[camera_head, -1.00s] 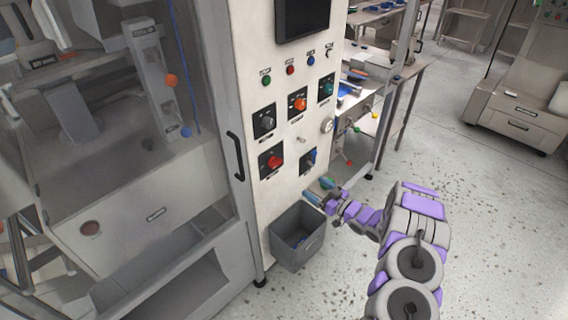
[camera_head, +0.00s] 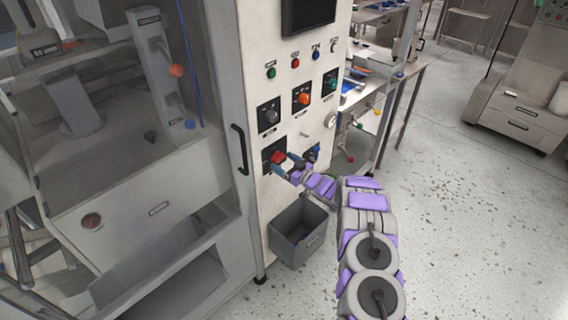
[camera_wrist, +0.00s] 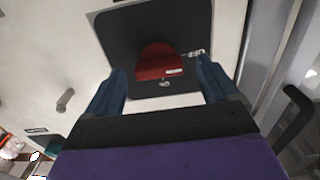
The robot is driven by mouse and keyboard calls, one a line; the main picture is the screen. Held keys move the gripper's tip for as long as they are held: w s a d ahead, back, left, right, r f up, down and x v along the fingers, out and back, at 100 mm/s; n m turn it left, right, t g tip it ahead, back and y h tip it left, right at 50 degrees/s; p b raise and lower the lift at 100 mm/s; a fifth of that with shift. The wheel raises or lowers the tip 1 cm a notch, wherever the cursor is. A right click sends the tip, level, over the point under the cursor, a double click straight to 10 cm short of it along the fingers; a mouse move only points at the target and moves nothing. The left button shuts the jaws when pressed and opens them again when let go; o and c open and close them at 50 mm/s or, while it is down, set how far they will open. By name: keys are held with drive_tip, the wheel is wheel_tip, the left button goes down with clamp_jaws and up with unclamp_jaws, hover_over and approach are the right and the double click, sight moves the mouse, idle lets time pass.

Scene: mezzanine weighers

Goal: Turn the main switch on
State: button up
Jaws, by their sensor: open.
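The main switch looks to be the red rotary knob (camera_head: 277,157) on a black square plate, low on the left of the control panel (camera_head: 262,204). In the wrist view the red knob (camera_wrist: 158,63) sits on its dark plate (camera_wrist: 120,41), with small white markings beside it. My gripper (camera_head: 284,165) is at this knob, its two blue fingers apart. In the wrist view my gripper (camera_wrist: 160,88) has one finger on each side of the knob's lower part. I cannot tell whether the fingers touch it. Its lettering is too small to read.
Other knobs stand close by: a grey one (camera_head: 270,116), an orange one (camera_head: 303,98) and a blue one (camera_head: 311,154). A black door handle (camera_head: 238,150) is to the left. The floor at right is clear.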

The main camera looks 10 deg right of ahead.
drive_tip(key=shift+w+a, duration=0.35)
drive_tip(key=shift+a, duration=0.2)
drive_tip(key=shift+d, duration=0.75)
drive_tip(key=shift+c, duration=1.2)
drive_tip(key=shift+a, duration=0.45)
drive_tip(key=c, duration=0.8)
drive_tip(key=shift+d, duration=0.1)
